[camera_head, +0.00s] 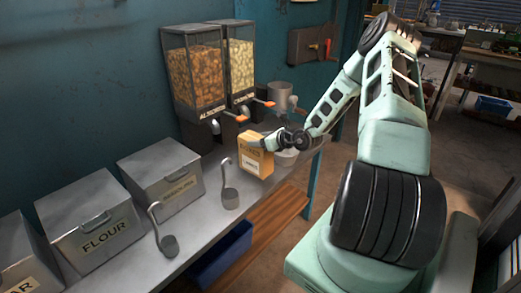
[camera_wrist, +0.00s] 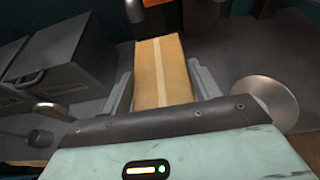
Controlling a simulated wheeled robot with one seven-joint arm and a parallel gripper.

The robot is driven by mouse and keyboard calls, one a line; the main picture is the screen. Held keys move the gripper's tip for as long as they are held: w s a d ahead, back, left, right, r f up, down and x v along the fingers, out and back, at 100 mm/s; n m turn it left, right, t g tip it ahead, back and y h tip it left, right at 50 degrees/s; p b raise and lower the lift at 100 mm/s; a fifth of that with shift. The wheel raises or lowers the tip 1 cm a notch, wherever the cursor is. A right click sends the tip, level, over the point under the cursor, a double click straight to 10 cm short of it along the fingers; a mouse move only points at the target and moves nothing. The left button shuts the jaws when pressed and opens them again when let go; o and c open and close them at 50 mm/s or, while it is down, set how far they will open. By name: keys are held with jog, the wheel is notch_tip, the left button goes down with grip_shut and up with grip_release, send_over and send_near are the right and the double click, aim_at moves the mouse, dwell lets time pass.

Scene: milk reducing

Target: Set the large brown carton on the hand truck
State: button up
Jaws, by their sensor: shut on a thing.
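A tan-brown carton (camera_head: 253,157) with a printed label is at the counter's front edge, below and in front of the dispensers. My gripper (camera_head: 272,143) is shut on it from the right. In the wrist view the carton (camera_wrist: 162,65), with a pale stripe along its top, sits between the two fingers of my gripper (camera_wrist: 163,82). I cannot tell whether its base touches the counter. No hand truck shows in either view.
The metal counter (camera_head: 195,222) holds lidded bins, including a flour bin (camera_head: 95,228), two ladles (camera_head: 229,190) and two filled dispensers (camera_head: 196,75). A bowl (camera_head: 287,157) is close to the right of the carton. A wooden lower shelf (camera_head: 262,225) and blue crate (camera_head: 220,255) are below.

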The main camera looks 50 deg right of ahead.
aim_at(256, 154)
jog(key=shift+f, duration=2.5)
jog(key=o, duration=1.5)
jog(key=shift+o, duration=1)
